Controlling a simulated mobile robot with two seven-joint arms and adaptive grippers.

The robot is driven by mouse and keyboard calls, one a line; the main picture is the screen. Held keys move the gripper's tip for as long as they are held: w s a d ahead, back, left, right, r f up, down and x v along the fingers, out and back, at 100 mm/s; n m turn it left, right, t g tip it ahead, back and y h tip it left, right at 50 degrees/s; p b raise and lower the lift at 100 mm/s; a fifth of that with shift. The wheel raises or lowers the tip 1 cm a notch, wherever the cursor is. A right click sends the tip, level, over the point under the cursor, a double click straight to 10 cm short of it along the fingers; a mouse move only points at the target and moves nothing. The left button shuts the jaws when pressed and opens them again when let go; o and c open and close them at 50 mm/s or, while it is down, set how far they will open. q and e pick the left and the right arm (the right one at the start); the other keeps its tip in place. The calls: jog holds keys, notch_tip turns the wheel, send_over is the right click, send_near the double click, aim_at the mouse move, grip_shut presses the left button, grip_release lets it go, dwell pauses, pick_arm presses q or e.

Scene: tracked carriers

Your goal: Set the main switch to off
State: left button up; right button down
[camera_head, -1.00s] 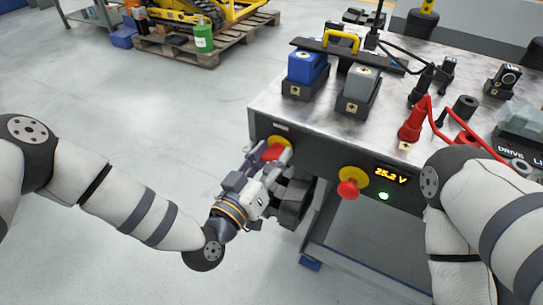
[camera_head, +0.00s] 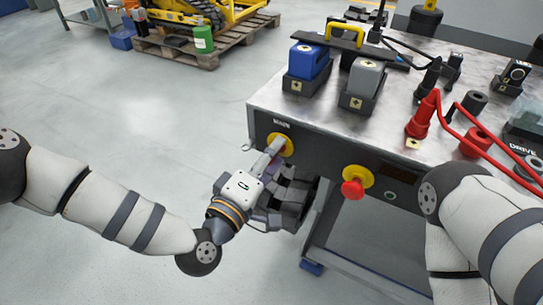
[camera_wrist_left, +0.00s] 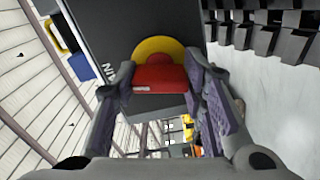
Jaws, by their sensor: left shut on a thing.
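The main switch (camera_head: 287,147) is a red handle on a round yellow plate on the bench's front panel, under a white "MAIN" label. In the left wrist view its red handle (camera_wrist_left: 160,80) lies between my fingers. My left gripper (camera_head: 271,158) is shut on this handle, and its fingers hide most of it in the head view. The display (camera_head: 403,178) on the panel is dark, and the round lamp (camera_head: 391,195) beside it is unlit. My right arm is at the right edge; its gripper is out of view.
A red mushroom button (camera_head: 353,188) on a yellow plate sits right of the switch. Blue (camera_head: 309,63) and grey (camera_head: 363,80) blocks stand in holders on the bench top. Red cables and plugs lie at the right.

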pick_arm(q)
jog(key=shift+f+n+b, duration=0.1)
jog(key=shift+n+b, duration=0.3)
jog(key=shift+n, duration=1.1)
jog(key=o, duration=1.2)
jog(key=shift+c, duration=0.2)
jog(key=v, duration=1.2)
